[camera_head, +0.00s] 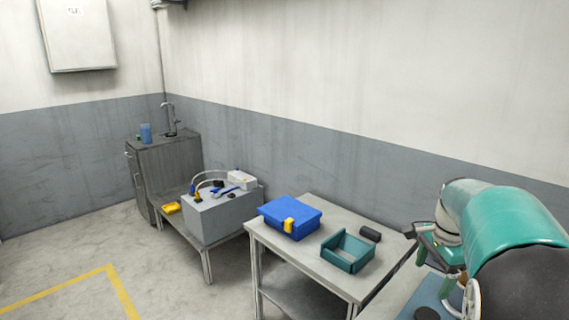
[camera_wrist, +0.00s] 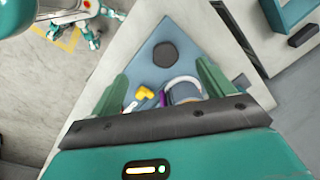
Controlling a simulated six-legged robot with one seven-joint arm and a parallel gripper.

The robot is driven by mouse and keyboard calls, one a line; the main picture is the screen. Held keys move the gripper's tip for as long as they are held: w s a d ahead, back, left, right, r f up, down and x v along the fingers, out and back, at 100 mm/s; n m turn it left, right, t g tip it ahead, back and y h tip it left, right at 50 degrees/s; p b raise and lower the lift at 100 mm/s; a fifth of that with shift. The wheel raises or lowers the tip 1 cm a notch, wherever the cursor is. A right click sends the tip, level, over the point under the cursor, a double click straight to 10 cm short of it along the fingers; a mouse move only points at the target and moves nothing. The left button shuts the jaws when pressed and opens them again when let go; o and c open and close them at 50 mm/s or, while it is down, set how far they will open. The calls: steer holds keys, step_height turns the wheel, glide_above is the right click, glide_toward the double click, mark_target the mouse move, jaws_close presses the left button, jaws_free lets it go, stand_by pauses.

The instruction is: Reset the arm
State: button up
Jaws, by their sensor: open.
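My gripper (camera_wrist: 163,72) is open in the wrist view, its two green fingers spread apart above a blue mat (camera_wrist: 140,60). Nothing is clearly held between the fingers. In the head view my gripper (camera_head: 440,250) is at the lower right, over the near table, with my teal arm bent above it. Beyond and between the fingers I see a black disc (camera_wrist: 166,54), a yellow elbow-shaped piece (camera_wrist: 146,92) and a round grey-and-white object (camera_wrist: 184,90) with purple beside it. The dark wrist bar hides the lower part of these things.
In the head view, a grey table (camera_head: 310,265) holds a blue case (camera_head: 291,215), an open teal tray (camera_head: 347,252) and a small black block (camera_head: 370,234). A grey box (camera_head: 215,213) stands on a low table to the left. The floor at left is clear.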

steer(key=s+a+r+n+t, duration=0.2)
steer(key=s+a+n+t, duration=0.2)
steer(key=s+a+n, duration=1.2)
steer(key=s+a, duration=0.4)
steer(key=shift+s+a+r+n+t, duration=0.3)
steer(key=shift+r+n+t, duration=0.05)
steer(key=shift+n+t, duration=0.05)
